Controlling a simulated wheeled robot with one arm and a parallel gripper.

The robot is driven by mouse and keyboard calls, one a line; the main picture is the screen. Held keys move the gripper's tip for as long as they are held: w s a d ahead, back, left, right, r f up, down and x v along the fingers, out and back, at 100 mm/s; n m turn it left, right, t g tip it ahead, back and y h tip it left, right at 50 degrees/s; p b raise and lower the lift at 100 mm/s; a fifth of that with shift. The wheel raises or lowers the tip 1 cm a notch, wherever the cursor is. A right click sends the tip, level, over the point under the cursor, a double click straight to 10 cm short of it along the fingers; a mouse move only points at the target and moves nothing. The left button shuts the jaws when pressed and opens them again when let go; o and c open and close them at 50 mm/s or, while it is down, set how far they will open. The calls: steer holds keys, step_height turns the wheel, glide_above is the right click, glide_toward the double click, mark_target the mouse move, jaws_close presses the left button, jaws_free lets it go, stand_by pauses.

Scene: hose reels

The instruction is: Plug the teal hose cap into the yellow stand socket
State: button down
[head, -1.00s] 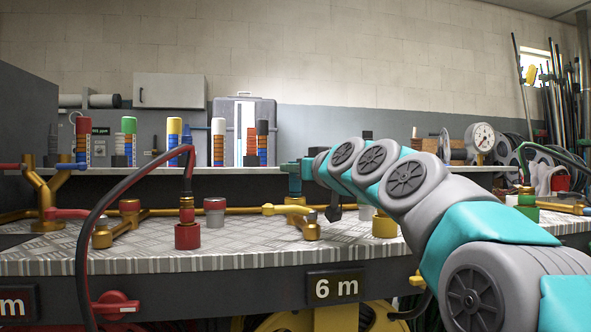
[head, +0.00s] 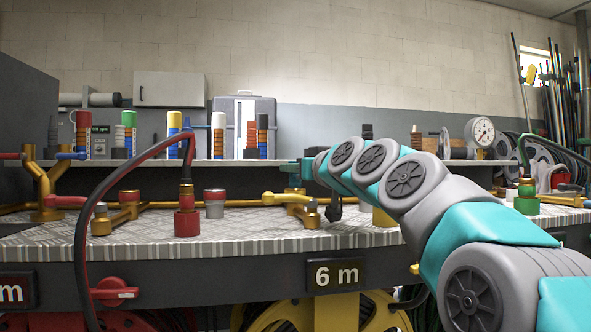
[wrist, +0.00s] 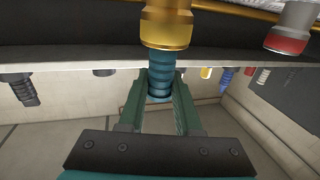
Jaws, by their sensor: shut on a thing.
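My gripper (wrist: 160,84) is shut on the teal hose cap (wrist: 160,76), a ribbed dark teal piece between its two green fingers. The wrist view is upside down, with the bench along its top. The two look in line, but the collar's rim hides the joint, so I cannot tell whether the cap is inside. In the head view my teal and grey arm covers this spot.
A grey post with a red collar (head: 215,203) stands left on the bench (head: 270,246), also in the wrist view (wrist: 290,28). A red holder (head: 187,223) carries a black-and-red hose. A yellow block (head: 383,218) is partly behind my arm. A shelf (head: 190,163) runs behind.

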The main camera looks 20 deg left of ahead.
steer(key=c, duration=0.5)
jaws_free()
steer(key=shift+s, duration=0.1)
steer(key=shift+v, duration=3.8)
